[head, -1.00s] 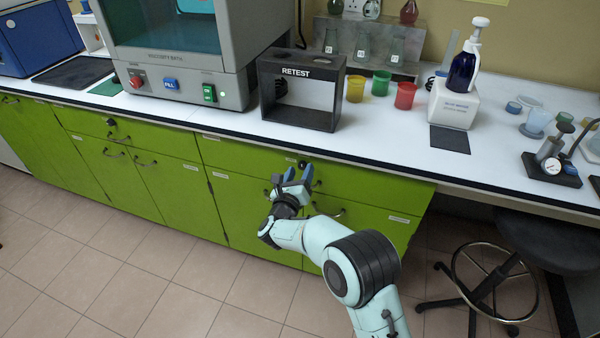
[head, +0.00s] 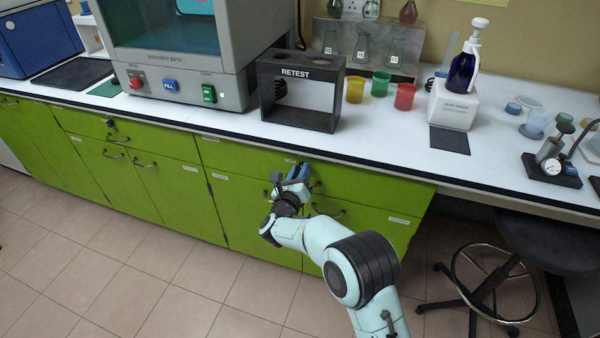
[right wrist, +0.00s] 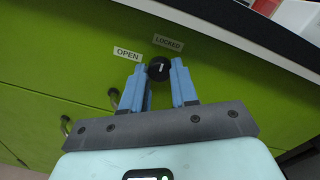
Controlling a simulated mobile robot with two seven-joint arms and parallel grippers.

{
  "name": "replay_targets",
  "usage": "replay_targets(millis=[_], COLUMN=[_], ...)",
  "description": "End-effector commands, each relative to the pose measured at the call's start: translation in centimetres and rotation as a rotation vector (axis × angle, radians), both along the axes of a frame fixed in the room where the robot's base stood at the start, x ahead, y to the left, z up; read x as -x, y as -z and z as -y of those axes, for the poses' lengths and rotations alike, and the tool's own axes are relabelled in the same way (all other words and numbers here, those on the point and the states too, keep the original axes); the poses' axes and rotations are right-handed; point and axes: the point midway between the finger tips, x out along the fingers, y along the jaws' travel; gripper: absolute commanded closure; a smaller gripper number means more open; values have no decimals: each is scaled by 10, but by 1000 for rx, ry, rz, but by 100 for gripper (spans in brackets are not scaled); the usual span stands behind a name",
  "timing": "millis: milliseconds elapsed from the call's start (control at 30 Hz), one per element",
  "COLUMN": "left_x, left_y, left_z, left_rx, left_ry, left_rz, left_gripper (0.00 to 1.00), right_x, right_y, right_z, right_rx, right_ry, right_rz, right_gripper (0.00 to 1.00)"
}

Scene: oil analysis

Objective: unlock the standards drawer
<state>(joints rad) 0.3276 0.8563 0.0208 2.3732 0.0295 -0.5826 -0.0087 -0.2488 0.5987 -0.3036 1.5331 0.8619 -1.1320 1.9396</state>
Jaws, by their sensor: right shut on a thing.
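The green drawer front (head: 365,187) under the counter's right part carries a round black lock knob (right wrist: 159,68). In the right wrist view an "OPEN" label (right wrist: 128,54) is at the knob's upper left and a "LOCKED" label (right wrist: 168,43) is just above it. A short white mark on the knob's face stands nearly upright, toward "LOCKED". My right gripper (head: 297,171) is at the drawer front, its blue fingertips (right wrist: 160,76) on either side of the knob and shut on it. In the head view the fingers hide the knob. My left gripper is not in view.
Another black knob (head: 110,122) is on the left drawer. Handles (head: 327,211) stick out from the cabinet fronts below. The white counter (head: 375,138) overhangs just above my gripper and bears a black RETEST stand (head: 300,119). A stool (head: 545,242) stands at the right.

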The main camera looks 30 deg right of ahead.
Motion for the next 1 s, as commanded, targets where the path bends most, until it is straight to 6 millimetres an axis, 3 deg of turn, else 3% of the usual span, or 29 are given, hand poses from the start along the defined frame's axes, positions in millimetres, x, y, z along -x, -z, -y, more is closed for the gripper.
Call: replay_targets(millis=[467, 833, 1000], left_x=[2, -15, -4], left_y=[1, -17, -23], left_z=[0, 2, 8], left_rx=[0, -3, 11], left_ry=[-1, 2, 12], left_rz=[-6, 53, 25], left_gripper=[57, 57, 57], right_x=[0, 0, 0], right_y=[-1, -3, -3], right_z=[0, 0, -1], right_rx=[244, 473, 578], right_ry=[-1, 0, -1], right_rz=[-286, -553, -677], right_gripper=[100, 100, 100])
